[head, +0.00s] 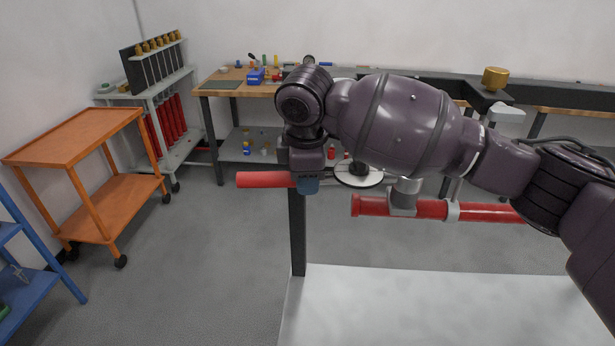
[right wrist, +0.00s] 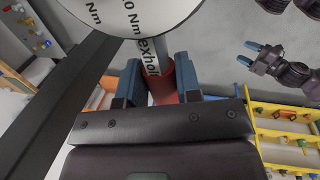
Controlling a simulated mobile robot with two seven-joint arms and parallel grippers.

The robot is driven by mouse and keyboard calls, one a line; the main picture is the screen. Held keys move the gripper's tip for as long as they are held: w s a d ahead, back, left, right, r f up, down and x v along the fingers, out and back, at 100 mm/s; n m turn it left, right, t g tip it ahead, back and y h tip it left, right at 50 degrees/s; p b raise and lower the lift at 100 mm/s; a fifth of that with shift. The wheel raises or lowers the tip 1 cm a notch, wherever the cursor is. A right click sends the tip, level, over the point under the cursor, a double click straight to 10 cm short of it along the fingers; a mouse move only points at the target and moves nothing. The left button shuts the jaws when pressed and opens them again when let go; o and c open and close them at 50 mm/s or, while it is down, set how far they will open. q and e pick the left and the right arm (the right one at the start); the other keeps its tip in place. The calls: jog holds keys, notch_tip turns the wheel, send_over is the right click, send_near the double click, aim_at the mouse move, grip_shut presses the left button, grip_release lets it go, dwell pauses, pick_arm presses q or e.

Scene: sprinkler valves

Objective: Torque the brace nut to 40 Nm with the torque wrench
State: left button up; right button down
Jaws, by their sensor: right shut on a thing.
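My right gripper (head: 308,186) is shut on the red handle of the torque wrench (head: 264,180). The handle sticks out to the left of the fingers in the head view. In the right wrist view, the red handle (right wrist: 163,88) sits between the blue fingers, and a round white face (right wrist: 135,12) with "Nm" lettering is cut off at the top; I cannot read its full value. A white disc (head: 358,180) shows below my right arm in the head view. I cannot make out the brace nut. My left gripper (right wrist: 250,54) shows in the right wrist view, fingers apart and empty.
A red pipe (head: 370,206) with grey fittings runs to the right, beneath my right arm. A dark upright post (head: 297,240) stands below the gripper. A white surface (head: 440,305) fills the lower right. An orange cart (head: 75,135) and a workbench (head: 215,85) stand behind.

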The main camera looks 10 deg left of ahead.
jog(key=shift+w+a+m, duration=0.1)
jog(key=shift+w+m, duration=0.4)
jog(key=shift+w, duration=0.3)
jog(key=shift+s+n, duration=0.5)
jog(key=shift+s, duration=0.3)
dwell(0.3)
